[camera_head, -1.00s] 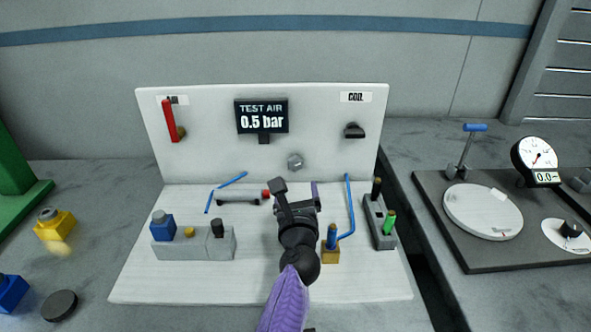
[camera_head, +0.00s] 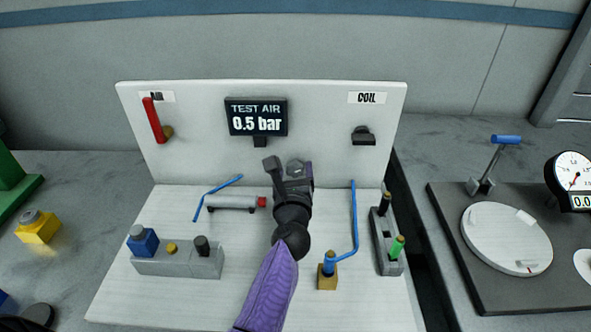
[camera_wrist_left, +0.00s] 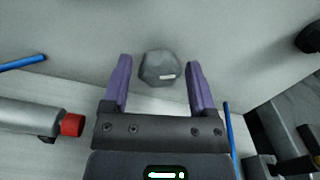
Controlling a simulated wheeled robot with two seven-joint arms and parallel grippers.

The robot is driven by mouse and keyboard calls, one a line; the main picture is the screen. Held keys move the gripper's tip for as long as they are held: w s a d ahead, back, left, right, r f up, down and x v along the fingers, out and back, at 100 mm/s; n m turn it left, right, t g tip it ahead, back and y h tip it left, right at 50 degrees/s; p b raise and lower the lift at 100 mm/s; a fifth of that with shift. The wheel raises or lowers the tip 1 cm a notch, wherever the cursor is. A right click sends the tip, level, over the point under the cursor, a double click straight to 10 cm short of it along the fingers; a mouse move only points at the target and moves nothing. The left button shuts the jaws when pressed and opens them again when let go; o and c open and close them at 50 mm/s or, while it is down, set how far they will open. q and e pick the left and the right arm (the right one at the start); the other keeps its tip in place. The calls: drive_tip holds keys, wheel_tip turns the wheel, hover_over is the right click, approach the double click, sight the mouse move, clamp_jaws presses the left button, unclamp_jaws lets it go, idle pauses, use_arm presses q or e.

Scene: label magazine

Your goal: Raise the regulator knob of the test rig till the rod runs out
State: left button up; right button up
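The test rig (camera_head: 330,112) has a white upright panel and a display (camera_head: 256,117) reading "TEST AIR 0.5 bar". The grey faceted regulator knob (camera_wrist_left: 157,68) is on the panel; in the head view my gripper mostly covers it. My left gripper (camera_head: 286,166) is in front of the knob. In the left wrist view its purple fingers (camera_wrist_left: 158,80) are spread, one on each side of the knob with gaps, not clamped on it. The cylinder (camera_head: 232,204) with a red end lies on the base to the left; no long rod shows out of it. My right gripper is not in view.
A red lever (camera_head: 154,121) and a black knob (camera_head: 363,136) are on the panel. A valve block (camera_head: 180,263) stands front left, a brass fitting (camera_head: 327,277) with blue tube and a terminal block (camera_head: 388,240) at right. A gauge stand (camera_head: 500,290) is further right.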

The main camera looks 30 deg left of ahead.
use_arm(q)
clamp_jaws()
drive_tip(key=shift+r+m+p, duration=0.15)
drive_tip(key=shift+m+p, duration=0.3)
drive_tip(key=shift+m, duration=1.05)
drive_tip(key=shift+o, duration=1.5)
unclamp_jaws()
drive_tip(key=shift+d, duration=0.1)
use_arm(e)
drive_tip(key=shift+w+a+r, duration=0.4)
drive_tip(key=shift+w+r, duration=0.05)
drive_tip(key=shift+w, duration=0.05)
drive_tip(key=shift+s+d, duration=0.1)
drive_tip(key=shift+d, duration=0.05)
